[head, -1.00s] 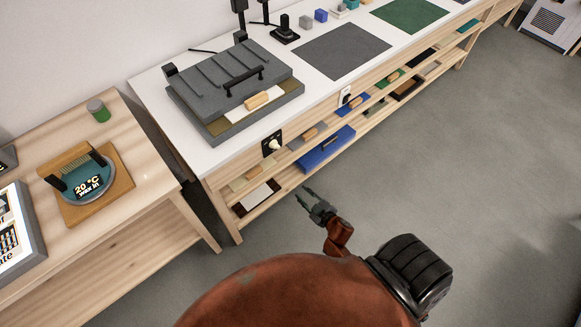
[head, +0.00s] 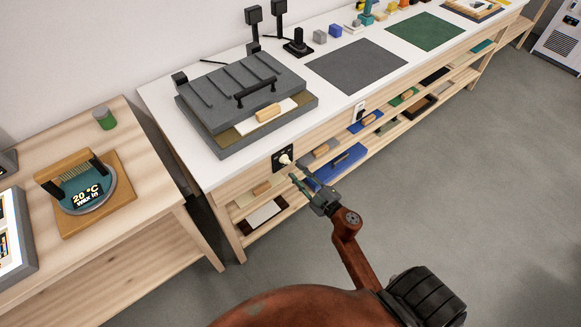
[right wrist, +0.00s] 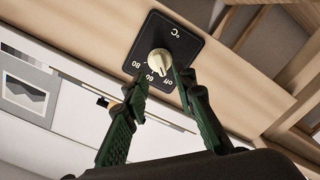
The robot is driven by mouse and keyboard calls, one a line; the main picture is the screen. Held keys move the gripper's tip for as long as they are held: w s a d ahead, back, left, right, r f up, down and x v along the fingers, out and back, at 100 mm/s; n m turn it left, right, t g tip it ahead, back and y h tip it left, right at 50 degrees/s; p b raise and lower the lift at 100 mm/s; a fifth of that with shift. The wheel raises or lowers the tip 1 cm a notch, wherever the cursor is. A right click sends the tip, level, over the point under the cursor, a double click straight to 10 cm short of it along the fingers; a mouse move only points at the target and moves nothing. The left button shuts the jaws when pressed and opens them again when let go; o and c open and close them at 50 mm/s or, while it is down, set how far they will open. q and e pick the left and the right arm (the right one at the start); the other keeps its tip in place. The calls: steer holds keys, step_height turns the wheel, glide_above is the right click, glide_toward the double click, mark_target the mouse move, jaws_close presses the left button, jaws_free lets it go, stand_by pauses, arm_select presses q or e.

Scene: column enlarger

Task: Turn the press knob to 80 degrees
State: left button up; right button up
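The press knob (head: 285,159) is a small cream knob on a black plate on the front edge of the white bench, below the grey press (head: 215,112). In the right wrist view the knob (right wrist: 159,62) appears with the upside-down marks °C, off, 60 and 80 on its plate (right wrist: 178,36). Its exact setting is hard to read. My right gripper (head: 303,183) is open in front of the knob, just below and right of it in the head view. In the wrist view its green fingers (right wrist: 163,82) are spread, with the knob beyond the gap between their tips. My left gripper is not in view.
Shelves under the bench hold a blue tray (head: 340,164) and several wooden-handled blocks, close to my right gripper. A lower wooden table (head: 140,218) with a 20 °C dish (head: 82,190) stands at left.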

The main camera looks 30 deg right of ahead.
mark_target(288, 163)
steer(key=shift+w+a+b, duration=0.2)
steer(key=shift+w+b, duration=0.3)
steer(key=shift+w, duration=1.6)
steer(key=shift+w+r, duration=0.1)
steer(key=shift+w, duration=0.1)
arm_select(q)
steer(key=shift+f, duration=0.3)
